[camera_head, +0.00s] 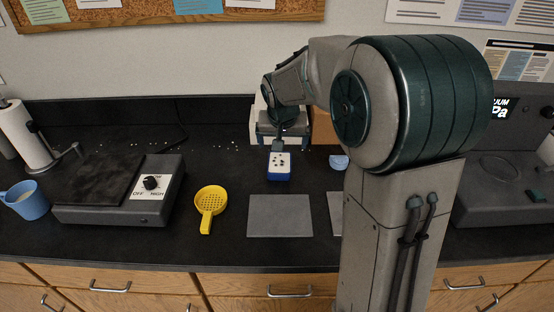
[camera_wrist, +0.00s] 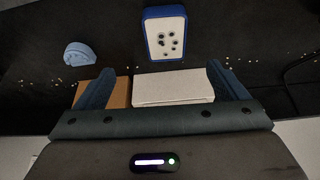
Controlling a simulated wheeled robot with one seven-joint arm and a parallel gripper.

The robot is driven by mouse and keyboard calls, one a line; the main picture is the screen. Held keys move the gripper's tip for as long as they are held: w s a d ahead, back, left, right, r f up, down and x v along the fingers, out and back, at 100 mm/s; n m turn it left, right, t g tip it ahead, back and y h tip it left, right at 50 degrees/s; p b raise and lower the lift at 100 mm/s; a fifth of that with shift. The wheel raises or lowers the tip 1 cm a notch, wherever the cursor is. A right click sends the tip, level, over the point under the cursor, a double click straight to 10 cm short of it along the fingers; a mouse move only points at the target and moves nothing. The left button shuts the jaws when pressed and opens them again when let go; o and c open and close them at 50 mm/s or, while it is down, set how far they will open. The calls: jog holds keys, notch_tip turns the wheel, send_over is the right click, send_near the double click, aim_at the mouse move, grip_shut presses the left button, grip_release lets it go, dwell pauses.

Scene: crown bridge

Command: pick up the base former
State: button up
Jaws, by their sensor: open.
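A light blue, rounded half-moon piece, which I take to be the base former (camera_head: 339,162), lies on the black counter beside my arm. It shows at the upper left of the wrist view (camera_wrist: 80,55), outside and apart from my fingers. My gripper (camera_wrist: 159,70) is open, with nothing held between its fingers. In the head view my gripper (camera_head: 284,143) hangs over the back of the counter, left of the light blue piece and just behind a blue block. My arm passes close to the piece in that view.
The blue block with a white, dotted top (camera_head: 279,166) stands near my gripper; it also shows in the wrist view (camera_wrist: 165,33). A white box (camera_wrist: 173,87) and brown box (camera_wrist: 122,92) lie beyond the fingers. A grey mat (camera_head: 280,216) and yellow strainer (camera_head: 210,202) lie forward.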

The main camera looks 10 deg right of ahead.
jog(key=p, duration=0.1)
send_over(279, 163)
jog(key=s, duration=0.2)
notch_tip(279, 163, down, 8)
jog(key=shift+d, duration=0.15)
jog(key=p+x, duration=0.1)
jog(key=x, duration=0.3)
jog(key=shift+a+f, duration=0.15)
jog(key=shift+a, duration=0.15)
jog(key=shift+w+f, duration=0.15)
jog(key=shift+f, duration=0.45)
jog(key=c, duration=1.2)
